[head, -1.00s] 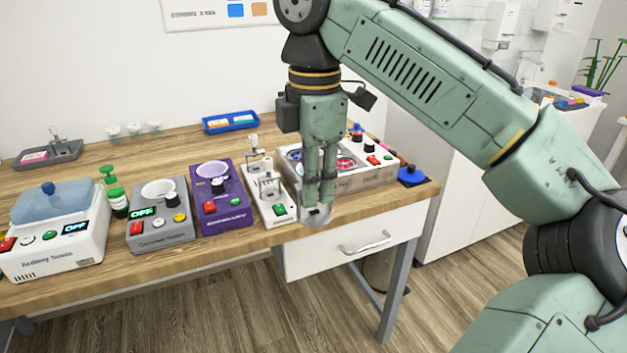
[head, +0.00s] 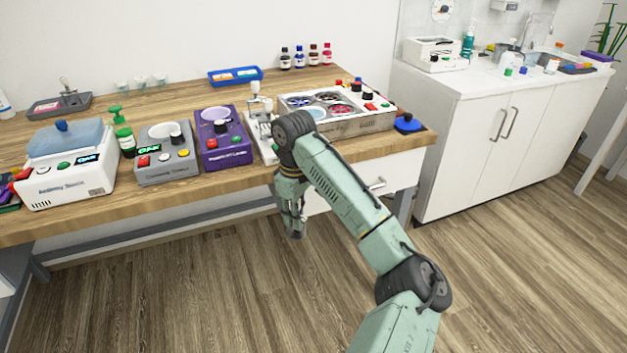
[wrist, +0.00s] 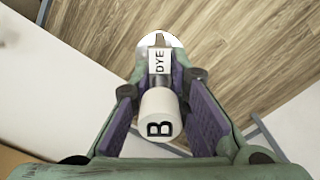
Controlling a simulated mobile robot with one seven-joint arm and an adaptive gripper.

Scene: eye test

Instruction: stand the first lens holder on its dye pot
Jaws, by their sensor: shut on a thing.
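My gripper (head: 293,222) hangs in front of the table's front edge, near the drawer, fingers pointing down. In the wrist view its purple-padded fingers (wrist: 160,88) are shut on a lens holder with a white knob (wrist: 160,113) marked B. A white tag below reads DYE, and a pale round part shows at the far end. In the head view the held holder is small and mostly covered by the fingers. The dye pots sit in a white unit at the table's right; one is red (head: 340,111). I cannot tell which pot belongs to the holder.
A white stand (head: 262,137) with another holder (head: 254,92) is left of the pot unit (head: 371,124), partly behind my arm. A purple device (head: 222,145), a grey device (head: 165,170) and a white device (head: 70,180) line the front. Open floor lies before the table.

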